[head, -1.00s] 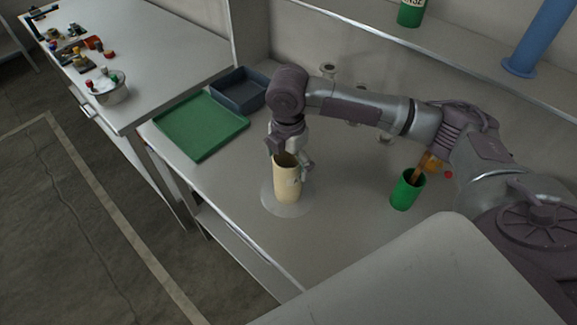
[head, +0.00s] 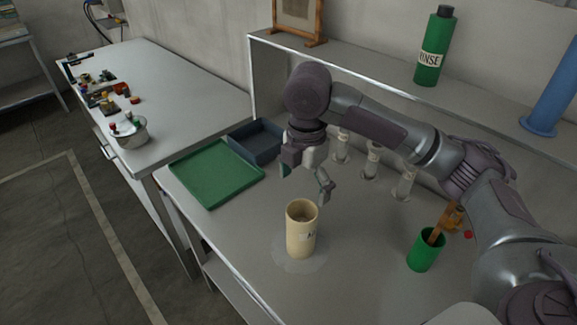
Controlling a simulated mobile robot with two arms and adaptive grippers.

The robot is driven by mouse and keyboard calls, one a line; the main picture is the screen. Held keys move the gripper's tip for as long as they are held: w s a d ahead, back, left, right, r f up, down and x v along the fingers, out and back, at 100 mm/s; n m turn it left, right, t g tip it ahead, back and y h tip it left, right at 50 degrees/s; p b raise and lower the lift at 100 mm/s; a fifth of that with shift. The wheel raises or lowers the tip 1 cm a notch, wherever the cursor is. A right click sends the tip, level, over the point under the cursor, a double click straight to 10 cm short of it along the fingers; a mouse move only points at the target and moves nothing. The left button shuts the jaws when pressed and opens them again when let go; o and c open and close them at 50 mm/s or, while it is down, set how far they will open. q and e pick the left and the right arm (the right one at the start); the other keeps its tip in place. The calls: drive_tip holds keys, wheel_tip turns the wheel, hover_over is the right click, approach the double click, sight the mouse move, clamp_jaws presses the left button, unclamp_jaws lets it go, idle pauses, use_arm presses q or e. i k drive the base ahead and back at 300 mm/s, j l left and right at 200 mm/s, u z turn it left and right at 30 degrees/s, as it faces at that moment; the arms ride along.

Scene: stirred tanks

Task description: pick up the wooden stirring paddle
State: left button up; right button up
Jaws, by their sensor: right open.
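A brown wooden stick, which looks like the stirring paddle (head: 434,237), stands tilted in a green cup (head: 425,253) at the right of the bench. Its lower part is hidden inside the cup. My right gripper (head: 306,181) is open and empty, pointing down above a cream-coloured cylinder (head: 301,236) with a label. The gripper is clear of the cylinder's rim and well to the left of the green cup. The cylinder stands upright on a pale round disc (head: 285,262). My left gripper is not in view.
A green tray (head: 215,178) and a dark blue bin (head: 257,145) lie at the back left. Clear glass vessels (head: 373,162) stand behind my right arm. An amber bottle (head: 453,215) is close behind the green cup. A green rinse bottle (head: 433,50) stands on the shelf.

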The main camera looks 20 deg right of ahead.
sight(452, 204)
drive_tip(key=k+j, duration=0.5)
drive_tip(key=k, duration=0.15)
drive_tip(key=k+j, duration=0.5)
drive_tip(key=k, duration=0.2)
